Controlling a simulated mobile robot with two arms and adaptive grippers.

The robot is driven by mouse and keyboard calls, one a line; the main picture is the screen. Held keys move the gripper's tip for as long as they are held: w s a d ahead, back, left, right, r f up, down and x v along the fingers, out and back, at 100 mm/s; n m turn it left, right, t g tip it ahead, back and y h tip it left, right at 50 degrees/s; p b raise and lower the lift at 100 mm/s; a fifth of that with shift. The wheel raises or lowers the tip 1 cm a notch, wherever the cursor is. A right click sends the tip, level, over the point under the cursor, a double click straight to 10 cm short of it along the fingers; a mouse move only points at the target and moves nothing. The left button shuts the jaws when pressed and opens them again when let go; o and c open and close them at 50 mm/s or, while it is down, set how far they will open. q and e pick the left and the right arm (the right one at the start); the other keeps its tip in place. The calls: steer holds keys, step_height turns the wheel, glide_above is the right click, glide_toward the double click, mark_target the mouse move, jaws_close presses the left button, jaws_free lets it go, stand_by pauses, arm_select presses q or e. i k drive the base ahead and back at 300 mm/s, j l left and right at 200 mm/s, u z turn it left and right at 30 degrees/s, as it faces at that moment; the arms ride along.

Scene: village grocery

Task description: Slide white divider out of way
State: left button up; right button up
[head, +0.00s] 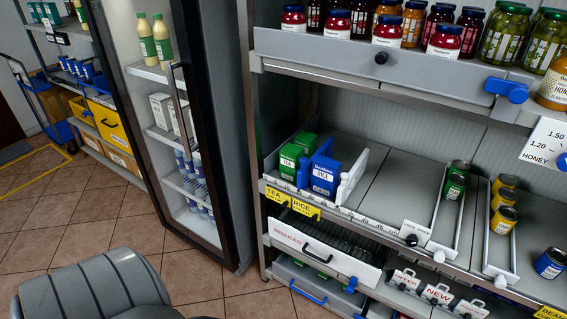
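A white divider (352,178) stands on the middle shelf, close against the right side of the blue rice box (325,175). Its front end is near the shelf's front rail. Two thinner dividers stand further right, one (434,232) beside a dark green can and one (487,243) beside yellow cans. Neither gripper is in view.
Green tea boxes (291,159) stand left of the rice. Bare shelf (390,185) lies between the white divider and the green can (455,185). Jars stand on the shelf above. A half-open drawer (320,248) juts out below. A glass-door fridge (180,120) stands left.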

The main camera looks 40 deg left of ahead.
mark_target(349, 181)
steer(key=j+u, duration=0.1)
steer(key=u, duration=0.75)
